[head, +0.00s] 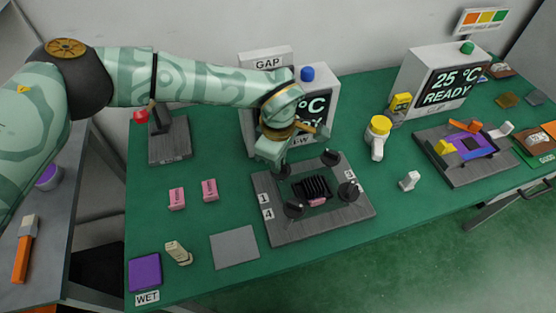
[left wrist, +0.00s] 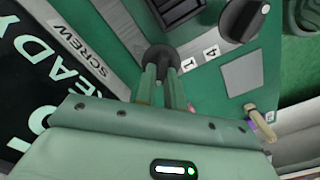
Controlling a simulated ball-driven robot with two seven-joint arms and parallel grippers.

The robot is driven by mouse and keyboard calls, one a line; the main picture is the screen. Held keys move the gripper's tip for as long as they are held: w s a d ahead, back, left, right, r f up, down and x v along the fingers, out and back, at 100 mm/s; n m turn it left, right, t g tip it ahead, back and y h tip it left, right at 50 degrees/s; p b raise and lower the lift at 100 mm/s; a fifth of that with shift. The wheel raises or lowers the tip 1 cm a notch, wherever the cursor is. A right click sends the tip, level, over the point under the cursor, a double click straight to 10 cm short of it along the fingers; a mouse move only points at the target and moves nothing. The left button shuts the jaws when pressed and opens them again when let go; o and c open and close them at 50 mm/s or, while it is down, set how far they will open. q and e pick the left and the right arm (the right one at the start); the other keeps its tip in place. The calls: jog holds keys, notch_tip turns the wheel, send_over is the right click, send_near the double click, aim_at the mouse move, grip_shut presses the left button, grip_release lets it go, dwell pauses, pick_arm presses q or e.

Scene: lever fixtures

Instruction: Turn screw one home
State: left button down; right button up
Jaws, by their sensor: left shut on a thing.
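A grey fixture plate (head: 262,183) lies on the green table with a black knob-headed screw near each corner. Screw one (left wrist: 158,52) is the knob at its back left, on the side marked "1". My left gripper (head: 279,162) comes down over it from above, and in the head view hides most of it. In the left wrist view the two fingers of my left gripper (left wrist: 163,72) are shut on the knob. How far the screw is turned in cannot be told. A black finned block (head: 312,187) sits at the plate's middle. My right gripper is not in view.
The other knobs stand close by, such as the front-left one (head: 294,208). A display box (head: 325,88) stands just behind the plate. Two pink blocks (head: 177,199) and a grey square (head: 234,246) lie to the left. The table's front right is mostly clear.

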pick_arm(q)
jog(key=m, duration=0.2)
jog(key=m+b, duration=0.1)
jog(key=m, duration=0.1)
jog(key=shift+w+d+m, duration=0.1)
jog(key=shift+w+m, duration=0.1)
jog(key=shift+m, duration=0.1)
jog(key=m+b, duration=0.1)
jog(key=m, duration=0.3)
jog(key=shift+d+m, duration=0.1)
jog(key=shift+m, duration=0.2)
jog(key=m+b, duration=0.1)
jog(key=m, duration=0.3)
jog(key=shift+w+d+m+b, duration=0.1)
jog(key=shift+d+m+b, duration=0.05)
jog(key=shift+m+b, duration=0.15)
jog(key=shift+d+r+m+b, duration=0.15)
jog(key=shift+m+b, duration=0.3)
jog(key=shift+m, duration=1.65)
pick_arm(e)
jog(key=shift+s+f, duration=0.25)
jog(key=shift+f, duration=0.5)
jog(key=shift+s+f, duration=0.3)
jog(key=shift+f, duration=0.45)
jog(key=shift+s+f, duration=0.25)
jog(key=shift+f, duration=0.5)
pick_arm(q)
jog(key=c, duration=1.5)
grip_release()
